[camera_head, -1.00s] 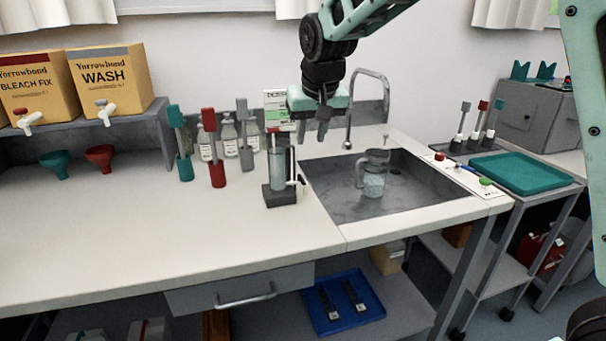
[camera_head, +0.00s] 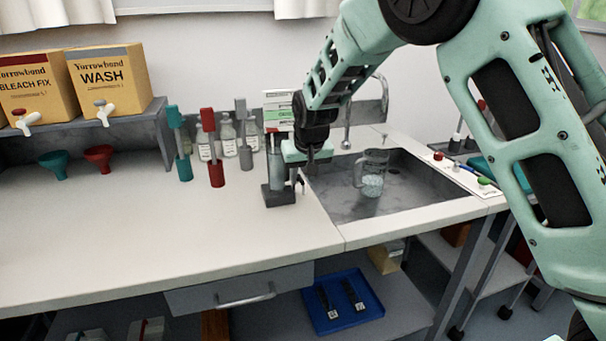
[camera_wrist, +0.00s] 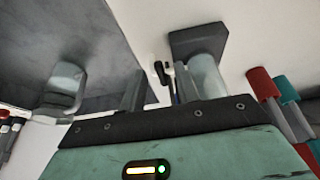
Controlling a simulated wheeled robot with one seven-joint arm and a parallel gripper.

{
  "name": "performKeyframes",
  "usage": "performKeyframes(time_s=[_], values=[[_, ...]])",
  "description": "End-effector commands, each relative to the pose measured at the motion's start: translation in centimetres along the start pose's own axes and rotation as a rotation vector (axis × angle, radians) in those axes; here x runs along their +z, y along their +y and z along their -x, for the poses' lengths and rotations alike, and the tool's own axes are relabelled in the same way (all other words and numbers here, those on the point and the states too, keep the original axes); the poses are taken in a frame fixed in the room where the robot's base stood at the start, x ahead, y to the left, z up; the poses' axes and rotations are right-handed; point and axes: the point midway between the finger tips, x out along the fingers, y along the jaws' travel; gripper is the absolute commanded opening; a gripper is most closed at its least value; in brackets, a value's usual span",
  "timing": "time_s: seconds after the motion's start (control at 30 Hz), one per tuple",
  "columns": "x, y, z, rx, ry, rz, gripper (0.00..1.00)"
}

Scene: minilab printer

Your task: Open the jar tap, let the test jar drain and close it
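The test jar (camera_head: 277,172) is a clear upright cylinder on a dark square base (camera_head: 280,196), on the counter at the sink's left edge. In the wrist view the jar (camera_wrist: 207,77) is beside my fingers, with its base (camera_wrist: 198,41) beyond. The small black jar tap (camera_wrist: 163,73) shows between my fingertips there; I cannot tell whether it is open or closed. My gripper (camera_head: 309,168) is above and just right of the jar, pointing down. In the wrist view my gripper (camera_wrist: 160,85) has its fingers apart with nothing clearly held. The liquid level is unclear.
A clear jug (camera_head: 373,175) stands in the sink (camera_head: 400,200), right of the jar. Teal, red and grey paddles and bottles (camera_head: 229,138) stand behind and left of the jar. The front left counter (camera_head: 150,235) is clear.

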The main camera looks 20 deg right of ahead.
Motion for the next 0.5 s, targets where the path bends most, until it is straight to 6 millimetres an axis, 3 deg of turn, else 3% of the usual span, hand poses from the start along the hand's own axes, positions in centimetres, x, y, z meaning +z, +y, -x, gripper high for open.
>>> performKeyframes(time_s=[0.1,0.23,0.5], values=[[0.00,-0.01,0.01,0.000,0.000,0.000,0.32],[0.00,-0.01,0.02,0.000,0.000,0.000,0.00],[-0.01,0.06,0.01,-0.003,0.000,0.005,0.00]])
